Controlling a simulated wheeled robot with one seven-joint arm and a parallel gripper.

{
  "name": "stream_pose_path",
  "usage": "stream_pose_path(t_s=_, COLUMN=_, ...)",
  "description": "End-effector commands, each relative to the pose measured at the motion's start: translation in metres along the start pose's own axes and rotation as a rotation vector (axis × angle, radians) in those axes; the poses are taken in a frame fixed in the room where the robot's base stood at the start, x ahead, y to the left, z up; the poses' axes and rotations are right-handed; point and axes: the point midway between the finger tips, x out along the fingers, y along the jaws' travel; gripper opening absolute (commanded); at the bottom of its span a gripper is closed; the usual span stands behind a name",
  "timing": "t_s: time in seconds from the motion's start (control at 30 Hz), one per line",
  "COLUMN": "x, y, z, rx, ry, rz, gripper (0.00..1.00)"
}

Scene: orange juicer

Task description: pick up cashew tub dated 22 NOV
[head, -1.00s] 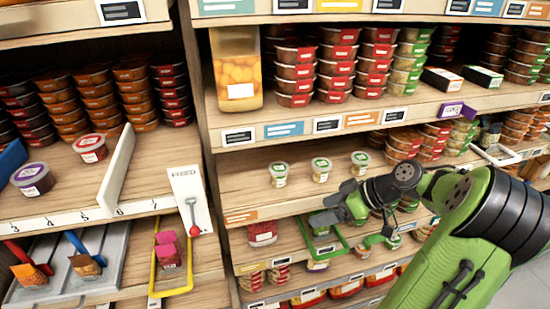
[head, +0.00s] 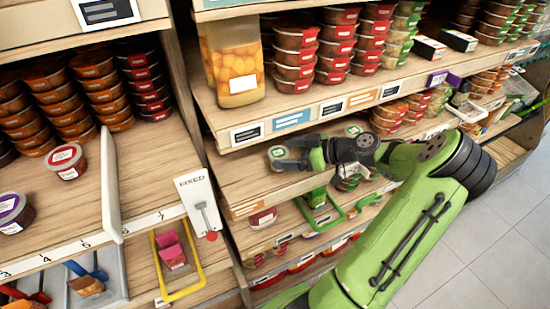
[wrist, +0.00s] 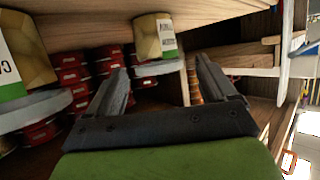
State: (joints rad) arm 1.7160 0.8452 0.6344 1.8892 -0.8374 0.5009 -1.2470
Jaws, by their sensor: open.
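Small tubs with pale lids and white-and-green labels stand on the middle shelf. In the head view one tub (head: 277,153) is at the left, by my gripper (head: 290,160), and another (head: 353,131) shows farther right behind my arm. The wrist view appears upside down. There, one tub (wrist: 153,38) lies beyond the gap between the fingertips of my gripper (wrist: 160,66). A second tub (wrist: 18,60) is at the left edge, its label partly reading "CA". No dates are readable. My gripper is open, with nothing between its fingers.
The shelf above holds a large jar of yellow fruit (head: 232,65) and stacks of red-labelled tubs (head: 295,60). A price-tag rail (head: 290,121) runs along its edge, just above my gripper. A green-framed holder (head: 318,215) hangs below. Open floor (head: 490,230) lies to the right.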

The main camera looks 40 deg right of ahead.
Motion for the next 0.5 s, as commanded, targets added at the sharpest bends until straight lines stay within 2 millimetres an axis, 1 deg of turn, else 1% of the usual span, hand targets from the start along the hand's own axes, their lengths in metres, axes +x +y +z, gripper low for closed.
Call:
stream_pose_path(t_s=0.13, x=0.017, y=0.0, z=0.0, rx=0.001, ry=0.0, rz=-0.001, gripper=0.84)
stream_pose_path(t_s=0.3, x=0.049, y=0.0, z=0.0, rx=0.001, ry=0.001, rz=-0.003, gripper=0.84)
stream_pose_path(t_s=0.4, x=0.058, y=0.0, z=0.001, rx=0.002, ry=-0.001, rz=0.0, gripper=0.84)
stream_pose_path(t_s=0.5, x=0.06, y=0.001, z=0.001, rx=0.002, ry=-0.002, rz=0.002, gripper=0.84)
